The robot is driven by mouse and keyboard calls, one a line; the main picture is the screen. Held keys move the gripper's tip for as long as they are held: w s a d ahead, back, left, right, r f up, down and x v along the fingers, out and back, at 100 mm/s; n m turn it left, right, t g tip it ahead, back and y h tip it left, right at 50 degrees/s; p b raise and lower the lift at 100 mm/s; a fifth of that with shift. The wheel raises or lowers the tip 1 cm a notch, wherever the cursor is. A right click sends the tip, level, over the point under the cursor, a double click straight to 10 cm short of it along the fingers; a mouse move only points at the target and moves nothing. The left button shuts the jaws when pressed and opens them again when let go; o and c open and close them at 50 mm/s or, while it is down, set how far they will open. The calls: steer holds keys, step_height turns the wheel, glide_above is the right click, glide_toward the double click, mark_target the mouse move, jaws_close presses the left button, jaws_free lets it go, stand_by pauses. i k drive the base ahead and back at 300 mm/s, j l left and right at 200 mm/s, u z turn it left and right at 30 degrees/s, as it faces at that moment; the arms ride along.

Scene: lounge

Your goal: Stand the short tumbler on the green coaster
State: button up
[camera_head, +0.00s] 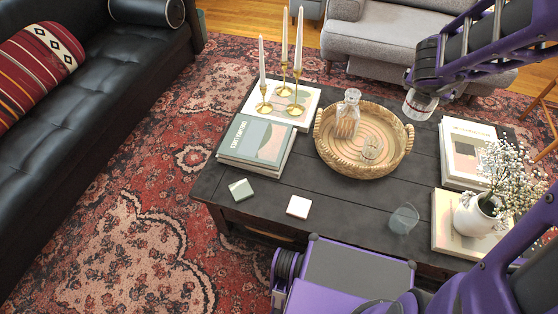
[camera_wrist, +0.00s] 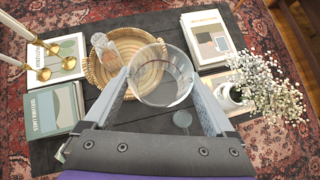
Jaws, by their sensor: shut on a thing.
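My gripper (camera_head: 422,92) is raised over the table's far right part, shut on a clear glass, which I take as the short tumbler (camera_head: 419,105). In the wrist view the short tumbler (camera_wrist: 164,92) sits between the two fingers of my gripper (camera_wrist: 161,78), its round rim toward the camera. The green coaster (camera_head: 241,189) lies bare near the table's front left corner, in front of the stacked books. It is well to the left of the held tumbler and apart from it.
A pinkish-white coaster (camera_head: 298,206) and a bluish glass (camera_head: 403,219) stand near the front edge. A wicker tray (camera_head: 324,150) holds a decanter (camera_head: 347,117) and another glass (camera_head: 371,147). Candlesticks (camera_head: 284,80), books (camera_head: 250,143) and a flower vase (camera_head: 477,216) are obstacles.

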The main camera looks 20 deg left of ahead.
mark_target(241, 189)
steer(key=k+j+z, duration=0.2)
steer(key=k+j, duration=0.15)
steer(key=j, duration=0.2)
steer(key=k+j+z, duration=0.25)
steer(key=k+j, duration=0.15)
steer(key=j, duration=0.15)
